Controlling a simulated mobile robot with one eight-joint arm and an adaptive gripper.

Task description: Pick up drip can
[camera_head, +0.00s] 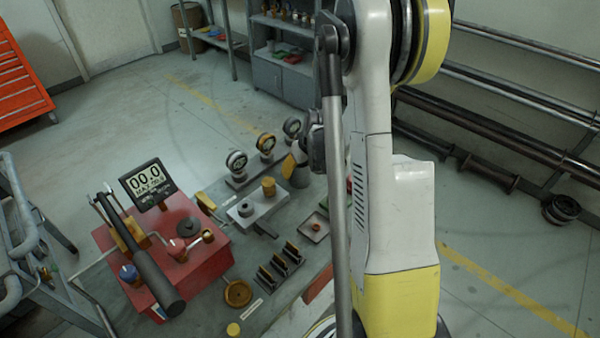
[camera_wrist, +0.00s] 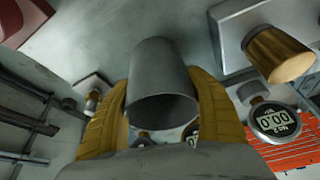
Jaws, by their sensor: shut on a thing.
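The drip can is a plain grey, slightly tapered cup; I take it to be the grey can (camera_wrist: 160,72) in the middle of the wrist view, its dark open mouth facing the camera. My gripper (camera_wrist: 160,90) is shut on it, with one yellow finger along each side. In the head view my gripper (camera_head: 293,160) is partly hidden behind my arm. The grey can (camera_head: 299,178) shows just below the yellow finger, close to the bench. I cannot tell whether its base touches the bench top.
The bench (camera_head: 215,308) carries several round gauges (camera_head: 237,165), a grey block with a brass cylinder (camera_head: 268,187), a black slotted rack (camera_head: 279,272) and a small square tray (camera_head: 314,227). A red test box (camera_head: 205,265) with a display (camera_head: 147,183) stands at left.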

